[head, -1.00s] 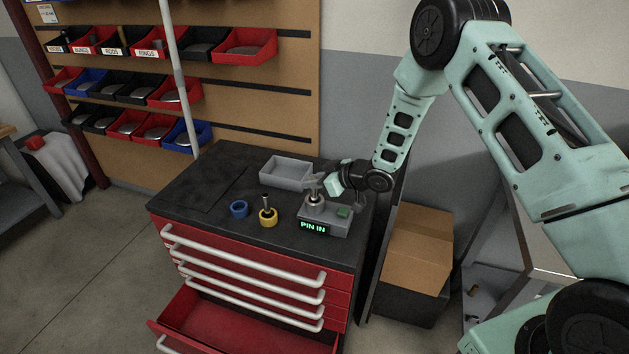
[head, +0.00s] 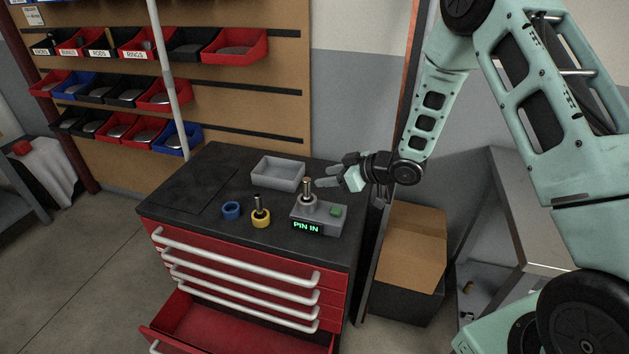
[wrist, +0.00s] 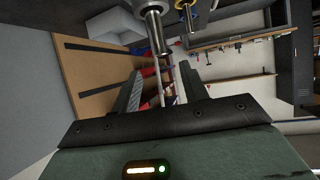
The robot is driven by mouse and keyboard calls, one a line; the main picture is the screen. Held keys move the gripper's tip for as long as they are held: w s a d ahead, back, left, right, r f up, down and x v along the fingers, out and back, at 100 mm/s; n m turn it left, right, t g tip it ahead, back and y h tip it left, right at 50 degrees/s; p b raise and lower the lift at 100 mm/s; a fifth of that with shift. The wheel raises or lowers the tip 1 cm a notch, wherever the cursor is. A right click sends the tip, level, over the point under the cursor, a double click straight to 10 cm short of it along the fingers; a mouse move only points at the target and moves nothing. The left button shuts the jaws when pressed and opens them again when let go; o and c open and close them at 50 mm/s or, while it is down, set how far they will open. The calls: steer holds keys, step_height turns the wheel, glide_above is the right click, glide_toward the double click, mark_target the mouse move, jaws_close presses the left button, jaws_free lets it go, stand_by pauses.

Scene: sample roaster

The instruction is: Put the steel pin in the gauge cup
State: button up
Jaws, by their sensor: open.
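The steel pin (head: 307,187) stands upright in the gauge cup (head: 308,201) on top of the grey gauge box (head: 332,221). The box's display (head: 306,226) reads "PIN IN" in green. The pin also shows in the wrist view (wrist: 156,36), near the top. My gripper (head: 326,176) is open and empty, to the right of and behind the pin, with a gap between them. In the wrist view both fingers are spread with nothing held between them. The pin's lower end is hidden inside the cup.
A yellow ring-shaped holder (head: 261,220) with a grey pin in it and a blue ring (head: 231,211) stand left of the gauge. A grey tray (head: 264,176) lies behind. The cabinet's left top is clear. A lower red drawer (head: 215,325) stands open.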

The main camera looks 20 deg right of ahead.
steer(key=s+a+r+m+g+h, duration=0.1)
steer(key=s+a+r+g+h, duration=0.15)
steer(key=s+a+r, duration=0.35)
steer(key=s+a+r+g+h, duration=0.1)
steer(key=s+a+r+h, duration=0.2)
steer(key=s, duration=0.4)
steer(key=s+a+r+g+h, duration=0.1)
steer(key=s+r+g, duration=0.1)
steer(key=s, duration=1)
steer(key=s+a+r+g+h, duration=0.1)
steer(key=s+r+g, duration=0.2)
steer(key=s, duration=0.9)
steer(key=shift+s, duration=0.25)
steer(key=shift+r+g, duration=0.15)
steer(key=shift+g, duration=0.1)
